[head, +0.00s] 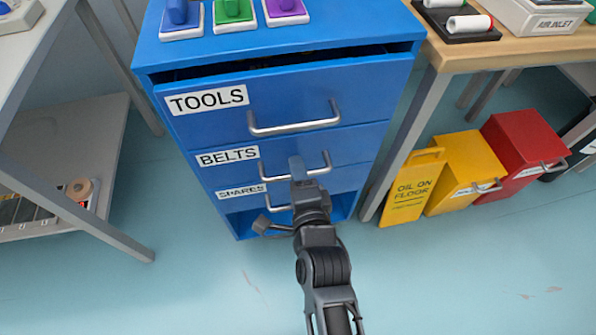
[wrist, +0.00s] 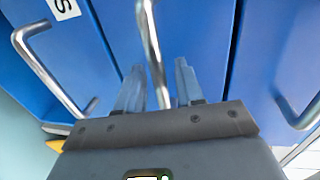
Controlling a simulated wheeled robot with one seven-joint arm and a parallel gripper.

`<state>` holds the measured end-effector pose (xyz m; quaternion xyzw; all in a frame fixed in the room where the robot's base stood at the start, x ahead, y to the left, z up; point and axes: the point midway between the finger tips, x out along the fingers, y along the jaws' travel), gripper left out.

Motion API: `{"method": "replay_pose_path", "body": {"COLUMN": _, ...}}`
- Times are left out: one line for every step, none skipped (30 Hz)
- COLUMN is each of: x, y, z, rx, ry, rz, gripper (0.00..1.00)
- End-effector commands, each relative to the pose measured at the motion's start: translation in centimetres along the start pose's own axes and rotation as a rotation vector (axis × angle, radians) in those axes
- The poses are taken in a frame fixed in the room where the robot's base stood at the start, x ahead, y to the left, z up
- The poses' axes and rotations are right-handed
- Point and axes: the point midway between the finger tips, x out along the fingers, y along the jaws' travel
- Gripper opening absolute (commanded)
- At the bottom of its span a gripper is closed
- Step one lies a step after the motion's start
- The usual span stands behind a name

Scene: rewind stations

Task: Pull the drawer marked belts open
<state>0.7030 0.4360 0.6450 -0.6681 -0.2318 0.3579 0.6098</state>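The drawer marked BELTS (head: 345,150) is the middle one of the blue cabinet and looks closed. Its metal bar handle (head: 325,167) is partly covered by my gripper (head: 297,163). In the wrist view, which is turned sideways, the BELTS handle (wrist: 150,40) runs between the two fingers of my gripper (wrist: 158,72). The fingers stand apart, with a gap visible on each side of the bar. The far end of the handle is hidden behind my gripper's body.
The TOOLS drawer (head: 290,85) is above and the SPARES drawer (head: 345,180) below, each with a bar handle. A yellow floor sign (head: 412,190), yellow bin (head: 465,160) and red bin (head: 525,140) stand right. A grey bench (head: 75,150) stands left. Floor in front is clear.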

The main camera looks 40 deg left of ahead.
Motion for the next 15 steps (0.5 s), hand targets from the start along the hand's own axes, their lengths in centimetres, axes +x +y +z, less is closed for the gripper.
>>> {"method": "replay_pose_path", "body": {"x": 0.07, "y": 0.0, "z": 0.01, "rx": 0.0, "ry": 0.0, "rz": 0.0, "gripper": 0.37}}
{"method": "replay_pose_path", "body": {"x": 0.08, "y": 0.0, "z": 0.01, "rx": 0.0, "ry": 0.0, "rz": 0.0, "gripper": 0.37}}
{"method": "replay_pose_path", "body": {"x": 0.07, "y": 0.0, "z": 0.01, "rx": 0.0, "ry": 0.0, "rz": 0.0, "gripper": 0.37}}
{"method": "replay_pose_path", "body": {"x": 0.06, "y": 0.01, "z": 0.0, "rx": 0.0, "ry": 0.0, "rz": 0.0, "gripper": 0.37}}
{"method": "replay_pose_path", "body": {"x": 0.06, "y": 0.0, "z": 0.0, "rx": 0.0, "ry": 0.0, "rz": 0.0, "gripper": 0.37}}
{"method": "replay_pose_path", "body": {"x": 0.06, "y": 0.0, "z": 0.0, "rx": 0.0, "ry": 0.0, "rz": 0.0, "gripper": 0.37}}
{"method": "replay_pose_path", "body": {"x": 0.05, "y": 0.0, "z": -0.01, "rx": 0.0, "ry": 0.0, "rz": 0.0, "gripper": 0.36}}
{"method": "replay_pose_path", "body": {"x": 0.05, "y": 0.0, "z": -0.01, "rx": 0.0, "ry": 0.0, "rz": 0.0, "gripper": 0.33}}
{"method": "replay_pose_path", "body": {"x": 0.05, "y": 0.0, "z": -0.01, "rx": 0.0, "ry": 0.0, "rz": 0.0, "gripper": 0.29}}
{"method": "replay_pose_path", "body": {"x": 0.04, "y": -0.01, "z": -0.01, "rx": 0.0, "ry": 0.0, "rz": 0.0, "gripper": 0.26}}
{"method": "replay_pose_path", "body": {"x": 0.04, "y": 0.0, "z": -0.02, "rx": 0.0, "ry": 0.0, "rz": 0.0, "gripper": 0.23}}
{"method": "replay_pose_path", "body": {"x": 0.04, "y": -0.01, "z": -0.02, "rx": 0.0, "ry": 0.0, "rz": 0.0, "gripper": 0.2}}
{"method": "replay_pose_path", "body": {"x": 0.04, "y": -0.01, "z": -0.02, "rx": 0.0, "ry": 0.0, "rz": 0.0, "gripper": 0.17}}
{"method": "replay_pose_path", "body": {"x": 0.04, "y": 0.0, "z": -0.02, "rx": 0.0, "ry": 0.0, "rz": 0.0, "gripper": 0.14}}
{"method": "replay_pose_path", "body": {"x": 0.04, "y": 0.0, "z": -0.02, "rx": 0.0, "ry": 0.0, "rz": 0.0, "gripper": 0.1}}
